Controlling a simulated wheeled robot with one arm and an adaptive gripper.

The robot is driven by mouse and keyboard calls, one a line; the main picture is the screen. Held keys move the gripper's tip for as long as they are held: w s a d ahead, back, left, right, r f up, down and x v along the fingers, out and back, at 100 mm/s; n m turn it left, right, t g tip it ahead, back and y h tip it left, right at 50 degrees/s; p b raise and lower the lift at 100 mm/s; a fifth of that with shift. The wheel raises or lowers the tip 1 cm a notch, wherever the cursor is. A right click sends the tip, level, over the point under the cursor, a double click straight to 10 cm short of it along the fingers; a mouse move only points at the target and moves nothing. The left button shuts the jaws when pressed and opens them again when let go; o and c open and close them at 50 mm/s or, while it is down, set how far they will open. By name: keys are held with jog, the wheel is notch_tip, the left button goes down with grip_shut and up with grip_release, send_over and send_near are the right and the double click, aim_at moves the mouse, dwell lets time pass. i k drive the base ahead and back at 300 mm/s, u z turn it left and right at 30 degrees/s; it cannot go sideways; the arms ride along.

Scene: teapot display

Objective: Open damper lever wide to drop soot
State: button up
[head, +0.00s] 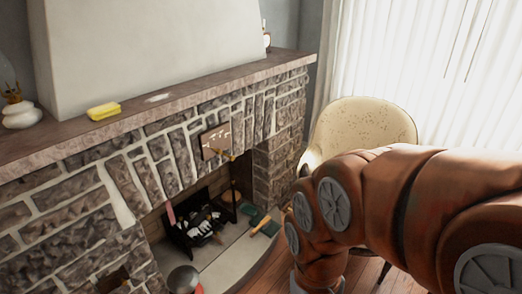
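A brownish plate (215,140) with pale marks is fixed to the stone face above the firebox opening. A small brass-coloured lever (228,156) sticks out at its lower edge; it appears to be the damper lever, but its exact setting is too small to tell. The stone fireplace (66,195) fills the left and middle. The firebox holds a dark grate (200,222) with black and whitish pieces. My arm comes in from the right and bends down at the bottom, right of the hearth. My gripper is outside the picture, and nothing of mine touches the lever.
The mantel (160,112) carries a yellow sponge (103,111) and a white lamp base (20,115). A dark round pan-like thing (184,280) and a green item (265,226) are by the hearth. A cream chair (362,122) stands behind my arm, before white curtains.

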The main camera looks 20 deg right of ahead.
aim_at(232, 158)
jog(key=z, duration=0.05)
jog(key=k, duration=0.55)
jog(key=z, duration=0.2)
jog(key=i, duration=0.65)
jog(key=u, duration=0.7)
jog(key=i, duration=0.5)
jog(key=u, duration=0.65)
